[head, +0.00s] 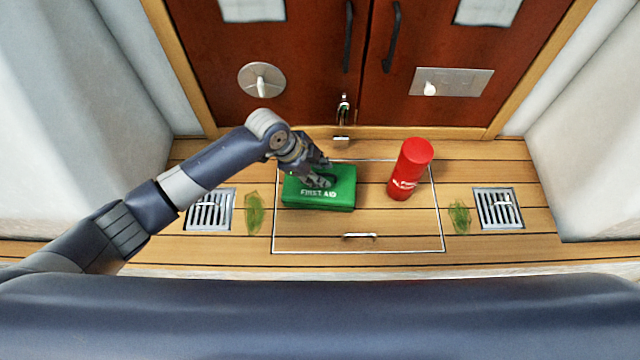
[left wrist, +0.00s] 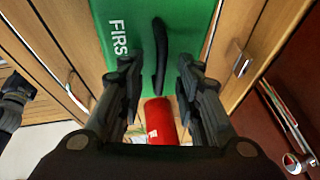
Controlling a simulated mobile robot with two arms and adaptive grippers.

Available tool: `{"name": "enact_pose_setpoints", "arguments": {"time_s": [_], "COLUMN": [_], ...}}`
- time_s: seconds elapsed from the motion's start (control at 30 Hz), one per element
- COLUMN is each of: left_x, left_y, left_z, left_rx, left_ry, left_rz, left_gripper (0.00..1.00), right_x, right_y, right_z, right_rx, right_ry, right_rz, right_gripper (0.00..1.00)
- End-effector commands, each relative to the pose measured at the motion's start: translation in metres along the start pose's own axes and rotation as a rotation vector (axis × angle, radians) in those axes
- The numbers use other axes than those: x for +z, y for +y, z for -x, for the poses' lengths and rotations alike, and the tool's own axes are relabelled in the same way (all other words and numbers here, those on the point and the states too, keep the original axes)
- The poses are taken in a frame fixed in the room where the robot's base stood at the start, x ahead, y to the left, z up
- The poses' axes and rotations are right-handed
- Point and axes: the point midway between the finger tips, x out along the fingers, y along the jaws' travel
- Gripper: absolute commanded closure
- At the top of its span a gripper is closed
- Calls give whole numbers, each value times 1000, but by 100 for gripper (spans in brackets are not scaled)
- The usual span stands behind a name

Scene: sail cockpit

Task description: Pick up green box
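The green first aid box (head: 330,198) lies flat on the wooden cockpit floor, inside a white-outlined hatch. It has white "FIRST AID" lettering and a dark handle on top. My left gripper (head: 320,178) is over the box top and hides part of it. In the left wrist view the gripper (left wrist: 160,72) is open, its two fingers apart on either side of the dark handle (left wrist: 160,58). The green box (left wrist: 188,25) fills the top middle of that view. I cannot tell whether the fingers touch the box.
A red cylinder (head: 410,168) stands on the hatch (head: 400,232) just right of the box; it also shows in the left wrist view (left wrist: 160,122). Drain grates (head: 210,210) (head: 497,208) lie on either side. Red-brown doors (head: 300,60) stand behind. The hatch front is clear.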

Motion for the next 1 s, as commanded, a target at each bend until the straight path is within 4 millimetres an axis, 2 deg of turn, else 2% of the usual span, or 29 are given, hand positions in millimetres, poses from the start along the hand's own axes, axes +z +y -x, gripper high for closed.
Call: {"name": "enact_pose_setpoints", "arguments": {"time_s": [0.27,0.4,1.0], "left_x": [0,0,-3], "left_y": [0,0,-3], "left_z": [-3,-2,2], "left_rx": [0,0,-4], "left_ry": [-1,-1,3], "left_rz": [0,0,-1], "left_gripper": [71,100,100], "right_x": [0,0,1], "right_y": [2,5,7], "right_z": [0,0,0], "right_rx": [3,5,8], "right_ry": [1,0,-2], "right_rz": [0,0,0], "right_gripper": [60,60,60]}}
